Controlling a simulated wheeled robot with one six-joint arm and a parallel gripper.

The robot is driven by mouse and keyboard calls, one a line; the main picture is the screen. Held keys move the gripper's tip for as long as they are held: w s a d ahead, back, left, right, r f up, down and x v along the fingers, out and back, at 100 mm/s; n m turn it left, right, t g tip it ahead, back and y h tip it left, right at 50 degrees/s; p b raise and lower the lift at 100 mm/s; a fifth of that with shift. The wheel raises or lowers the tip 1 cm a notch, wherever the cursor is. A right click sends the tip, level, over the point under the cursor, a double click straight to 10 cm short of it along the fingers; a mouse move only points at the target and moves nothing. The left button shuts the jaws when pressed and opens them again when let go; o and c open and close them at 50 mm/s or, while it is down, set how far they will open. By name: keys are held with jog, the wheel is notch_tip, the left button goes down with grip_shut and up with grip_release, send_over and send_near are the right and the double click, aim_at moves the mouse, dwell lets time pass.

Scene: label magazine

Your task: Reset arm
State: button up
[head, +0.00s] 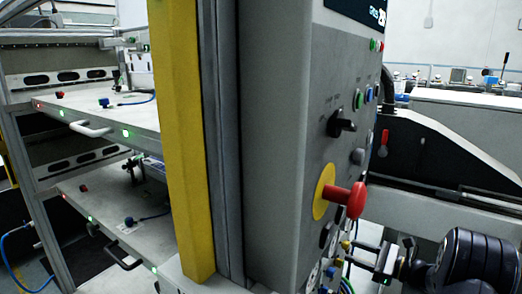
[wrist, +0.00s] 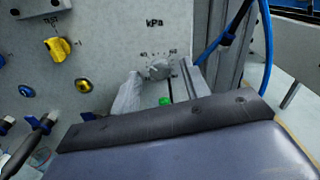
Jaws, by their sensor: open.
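My gripper (head: 356,254) is at the lower right of the head view, at the end of my dark arm. Its two thin fingers point left towards the side of the grey control cabinet (head: 272,130) and stand apart with nothing seen between them. It is below the red knob (head: 357,200) with the yellow collar. In the wrist view a dark bar and two pale finger-like parts, which seem to be my gripper (wrist: 160,75), stand in front of a grey panel (wrist: 105,25) marked kPa. A small grey knob shows between them; whether they touch the panel I cannot tell.
The wrist view shows a yellow knob (wrist: 57,49), a blue button (wrist: 26,91) and a blue hose (wrist: 222,35). In the head view a yellow post (head: 182,140) stands left of the cabinet. Shelves (head: 110,119) are farther left, and a black sloping housing (head: 435,152) is behind my arm.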

jog(key=shift+m+p, duration=1.95)
jog(key=shift+m, duration=1.15)
